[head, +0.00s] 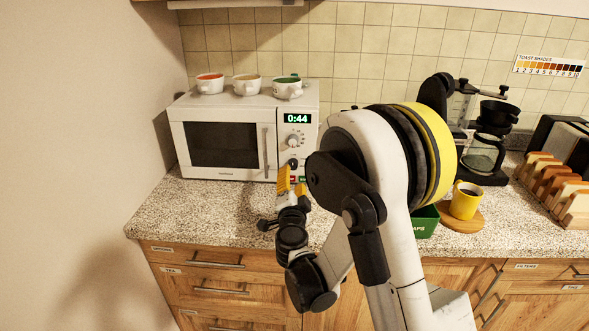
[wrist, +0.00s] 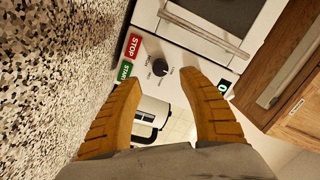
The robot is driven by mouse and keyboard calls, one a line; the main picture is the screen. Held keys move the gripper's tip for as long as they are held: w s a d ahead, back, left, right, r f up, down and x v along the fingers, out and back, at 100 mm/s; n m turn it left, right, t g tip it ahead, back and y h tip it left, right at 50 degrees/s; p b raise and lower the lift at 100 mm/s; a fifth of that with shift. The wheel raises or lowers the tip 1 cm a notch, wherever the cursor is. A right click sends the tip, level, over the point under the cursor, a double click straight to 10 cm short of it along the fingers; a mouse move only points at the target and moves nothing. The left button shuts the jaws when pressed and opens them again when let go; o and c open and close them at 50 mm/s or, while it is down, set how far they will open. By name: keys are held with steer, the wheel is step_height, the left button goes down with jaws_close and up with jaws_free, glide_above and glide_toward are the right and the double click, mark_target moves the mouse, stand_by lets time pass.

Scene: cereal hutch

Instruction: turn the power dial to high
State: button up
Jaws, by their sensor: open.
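The white microwave (head: 225,135) stands on the counter at the left. A small black dial (wrist: 160,67) sits on its control panel, with tiny labels around it that I cannot read. In the head view this dial (head: 293,163) is below a larger pale dial (head: 292,141). My gripper (wrist: 160,80) is open and empty. Its two orange fingers stand on either side of the black dial in the wrist view, apart from it. In the head view my gripper (head: 292,178) is in front of the panel's lower part. The larger dial is hidden in the wrist view, and the black dial's setting is unclear.
The display (head: 298,118) reads 0:44. Several cups stand on the microwave. A yellow mug (head: 466,200) and a green box (head: 425,222) are at the right. The counter's left front is clear.

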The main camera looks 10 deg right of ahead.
mark_target(293, 167)
steer(key=b+x, duration=0.1)
steer(key=x, duration=0.6)
steer(key=shift+w+b, duration=0.1)
steer(key=shift+b, duration=0.2)
jaws_close()
